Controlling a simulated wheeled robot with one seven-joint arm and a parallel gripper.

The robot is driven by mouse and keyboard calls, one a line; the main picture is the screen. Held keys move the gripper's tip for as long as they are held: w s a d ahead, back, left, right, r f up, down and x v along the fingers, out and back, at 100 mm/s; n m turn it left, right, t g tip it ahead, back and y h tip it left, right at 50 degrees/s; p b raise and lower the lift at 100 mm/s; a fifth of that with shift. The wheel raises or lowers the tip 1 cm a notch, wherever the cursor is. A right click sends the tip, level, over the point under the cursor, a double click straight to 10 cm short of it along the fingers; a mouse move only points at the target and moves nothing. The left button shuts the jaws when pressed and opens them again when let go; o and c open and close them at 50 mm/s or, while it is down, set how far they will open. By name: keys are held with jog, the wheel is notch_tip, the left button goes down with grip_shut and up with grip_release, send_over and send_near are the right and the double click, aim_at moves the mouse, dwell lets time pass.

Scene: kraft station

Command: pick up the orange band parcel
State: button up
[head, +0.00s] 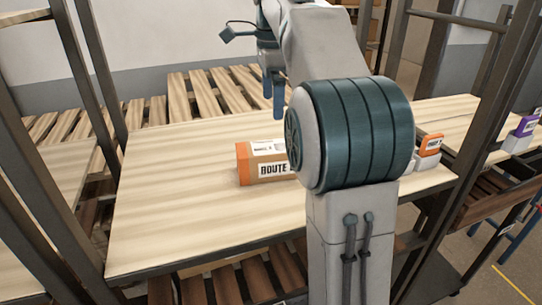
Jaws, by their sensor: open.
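The orange band parcel (244,170) is a brown box with an orange end and white labels, one reading "ROUTE". It lies on the wooden tabletop (170,200), and my arm hides its right part. My gripper (279,112) has blue fingers pointing down. It is open and empty, above the tabletop and apart from the parcel, higher in the picture. My arm partly covers the gripper.
An orange labelled holder (429,145) stands on the table's right, and a purple one (525,127) farther right. Dark metal posts (95,70) frame the station. Wooden slats (210,95) lie behind the table. The tabletop left of the parcel is clear.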

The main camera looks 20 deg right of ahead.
aim_at(268, 146)
notch_tip(268, 146, down, 8)
jog(key=shift+r+b, duration=0.15)
jog(key=shift+b, duration=0.3)
jog(key=shift+s+a+f, duration=0.1)
jog(key=shift+a+f, duration=0.05)
jog(key=shift+f, duration=0.75)
jog(key=shift+w+a+f, duration=0.1)
jog(key=shift+a+f, duration=0.1)
jog(key=shift+f, duration=0.75)
jog(key=shift+s+a+f, duration=0.1)
jog(key=shift+a+f, duration=0.05)
jog(key=shift+f, duration=0.75)
jog(key=shift+r, duration=0.1)
jog(key=c, duration=1.4)
